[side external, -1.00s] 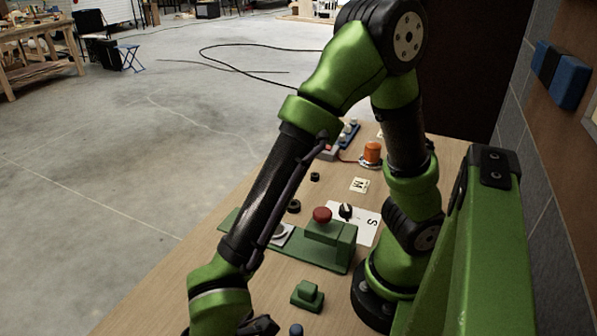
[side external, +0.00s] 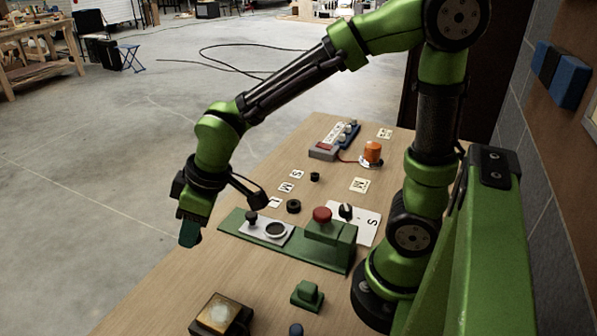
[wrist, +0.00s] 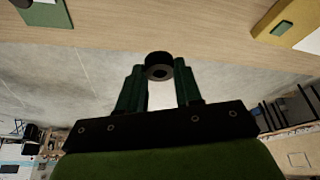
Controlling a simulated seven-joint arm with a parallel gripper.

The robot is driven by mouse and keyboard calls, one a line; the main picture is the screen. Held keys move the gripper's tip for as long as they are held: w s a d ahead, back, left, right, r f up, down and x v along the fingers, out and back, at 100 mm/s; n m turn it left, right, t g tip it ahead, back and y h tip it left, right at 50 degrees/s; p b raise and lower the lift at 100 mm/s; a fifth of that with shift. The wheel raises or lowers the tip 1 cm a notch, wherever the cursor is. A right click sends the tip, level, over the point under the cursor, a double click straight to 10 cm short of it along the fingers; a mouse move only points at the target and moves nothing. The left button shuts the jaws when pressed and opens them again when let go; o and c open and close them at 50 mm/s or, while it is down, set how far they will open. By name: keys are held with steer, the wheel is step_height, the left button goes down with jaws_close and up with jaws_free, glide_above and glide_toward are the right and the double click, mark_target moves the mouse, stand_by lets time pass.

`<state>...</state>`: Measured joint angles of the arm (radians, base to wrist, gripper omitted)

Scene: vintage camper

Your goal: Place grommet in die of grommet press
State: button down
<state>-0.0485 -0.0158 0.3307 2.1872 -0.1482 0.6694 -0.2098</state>
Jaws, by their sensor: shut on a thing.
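My gripper (wrist: 158,88) is shut on a black ring-shaped grommet (wrist: 159,66), held between the green fingertips in the wrist view. In the side view my gripper (side external: 190,238) hangs fingers down at the table's left edge, left of the grommet press; the held grommet cannot be made out there. The green grommet press (side external: 339,245) has a red knob on top. A pale plate (side external: 254,232) on its base carries a dark round die (side external: 276,230) and a short black post (side external: 251,217). My gripper is apart from the press.
Two loose black rings (side external: 293,206) (side external: 315,177) lie behind the press by cards marked S, M and L. A box with a glowing top (side external: 220,314) and a green block (side external: 307,294) stand in front. A power strip (side external: 334,140) and orange knob (side external: 372,152) are farther back.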

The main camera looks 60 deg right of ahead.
steer(key=w+d+r+m+h, duration=0.25)
steer(key=d+m, duration=0.25)
steer(key=d, duration=1)
steer(key=n+g+y, duration=0.3)
steer(key=n+y, duration=0.2)
steer(key=n, duration=1.1)
glide_above(273, 234)
steer(key=d, duration=0.2)
step_height(273, 234, down, 5)
step_height(273, 234, down, 10)
steer(key=shift+s+a+r, duration=0.1)
steer(key=shift+s, duration=0.05)
steer(key=shift+f, duration=0.25)
